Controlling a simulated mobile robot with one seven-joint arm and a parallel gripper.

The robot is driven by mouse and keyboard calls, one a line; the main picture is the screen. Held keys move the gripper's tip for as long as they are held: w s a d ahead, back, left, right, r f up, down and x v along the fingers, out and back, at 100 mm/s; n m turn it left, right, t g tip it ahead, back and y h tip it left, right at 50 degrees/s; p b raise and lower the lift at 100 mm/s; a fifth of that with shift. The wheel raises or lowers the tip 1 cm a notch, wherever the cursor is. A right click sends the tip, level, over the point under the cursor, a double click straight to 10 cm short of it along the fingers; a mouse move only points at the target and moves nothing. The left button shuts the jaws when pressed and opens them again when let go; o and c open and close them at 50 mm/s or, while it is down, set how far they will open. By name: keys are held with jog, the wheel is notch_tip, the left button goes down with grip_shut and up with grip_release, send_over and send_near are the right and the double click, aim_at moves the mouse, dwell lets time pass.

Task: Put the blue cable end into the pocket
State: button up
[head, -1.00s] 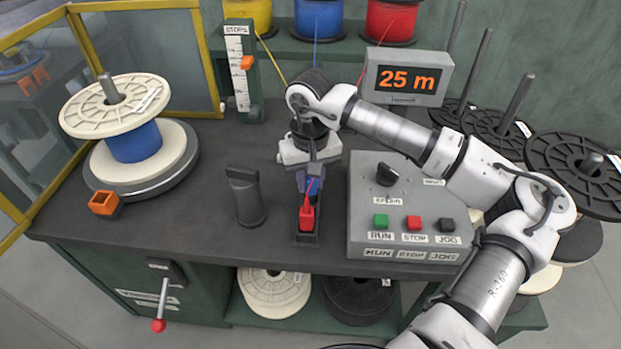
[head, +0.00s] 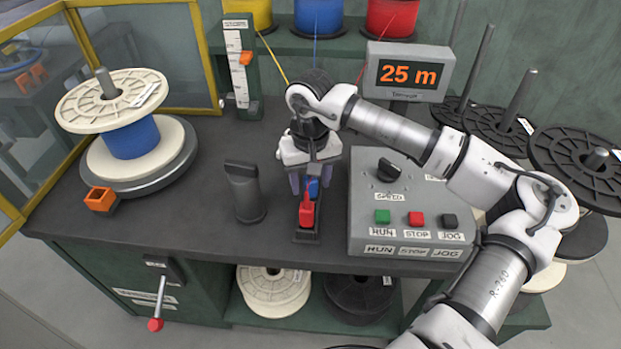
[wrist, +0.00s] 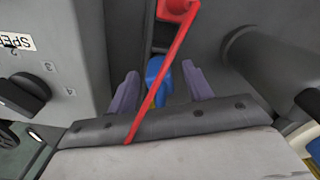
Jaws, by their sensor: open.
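A small blue piece (head: 313,188), which looks like the blue cable end, sits behind the red-levered piece (head: 306,212) on a narrow dark base (head: 307,237). My gripper (head: 311,181) is over it, pointing down. In the wrist view the purple fingers of my gripper (wrist: 162,86) are spread, with the blue piece (wrist: 156,72) between them and a gap on each side. The red lever (wrist: 170,70) crosses that view. A small orange open-topped box (head: 100,199), possibly the pocket, is at the turntable's front left edge. Whether the blue piece sits in a slot is hidden.
A grey control box (head: 410,238) stands close right of my gripper, and a dark grey post (head: 245,192) close left. A spool with blue winding (head: 132,139) is on the turntable (head: 178,168) at left. Bench between post and turntable is clear.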

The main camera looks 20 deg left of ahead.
jog(key=shift+r, duration=0.1)
notch_tip(320, 180, up, 14)
jog(key=shift+f+b, duration=0.2)
jog(key=shift+b, duration=0.15)
dwell(0.6)
